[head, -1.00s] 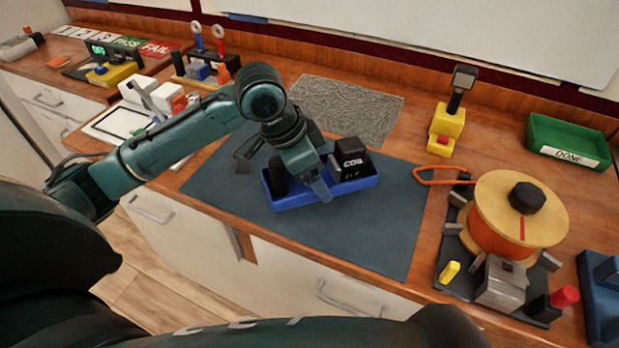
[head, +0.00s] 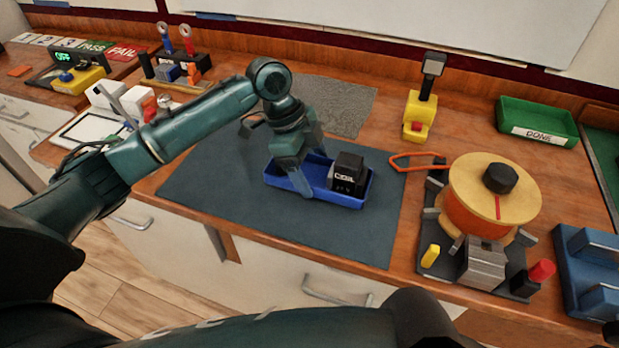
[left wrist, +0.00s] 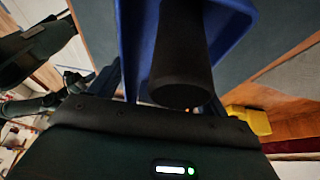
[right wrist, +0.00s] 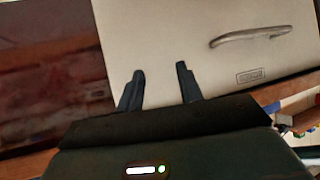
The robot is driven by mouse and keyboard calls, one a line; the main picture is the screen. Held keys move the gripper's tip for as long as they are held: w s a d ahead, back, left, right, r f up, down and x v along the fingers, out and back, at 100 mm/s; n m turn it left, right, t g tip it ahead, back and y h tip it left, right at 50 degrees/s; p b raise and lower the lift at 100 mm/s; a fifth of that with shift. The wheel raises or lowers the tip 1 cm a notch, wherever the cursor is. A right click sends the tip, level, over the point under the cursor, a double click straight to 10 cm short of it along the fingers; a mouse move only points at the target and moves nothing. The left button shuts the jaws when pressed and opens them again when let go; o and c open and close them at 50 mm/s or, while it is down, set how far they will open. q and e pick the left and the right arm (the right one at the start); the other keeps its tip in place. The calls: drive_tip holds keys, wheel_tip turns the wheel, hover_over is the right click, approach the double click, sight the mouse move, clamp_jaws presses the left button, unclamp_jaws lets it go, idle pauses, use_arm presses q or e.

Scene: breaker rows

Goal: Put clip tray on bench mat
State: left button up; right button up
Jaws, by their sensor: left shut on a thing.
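The clip tray (head: 300,188) is a blue open tray with a black block marked COIL (head: 347,173) in its right part. It is over the middle of the dark blue-grey bench mat (head: 220,185); I cannot tell whether its base touches the mat. My left gripper (head: 300,185) reaches down at its left part and is shut on the tray. The left wrist view shows the blue tray wall (left wrist: 135,40) and a black round post (left wrist: 182,70) close up. My right gripper (right wrist: 162,85) is open and empty before a pale drawer front.
A grey textured sheet (head: 335,105) lies behind the mat. To the right stand an orange spool (head: 470,215), an orange loop (head: 405,160), a yellow stand (head: 418,110) and a green DONE bin (head: 537,122). White fixtures (head: 110,95) are at the left. The mat's front is bare.

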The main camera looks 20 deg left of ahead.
sight(310, 177)
use_arm(q)
drive_tip(key=shift+f, duration=1.95)
drive_tip(key=o, duration=0.8)
drive_tip(key=shift+f, duration=0.1)
drive_tip(key=shift+c, duration=0.2)
drive_tip(key=o, duration=0.5)
drive_tip(key=shift+c, duration=0.2)
drive_tip(key=v, duration=1.2)
drive_tip(key=shift+d, duration=0.1)
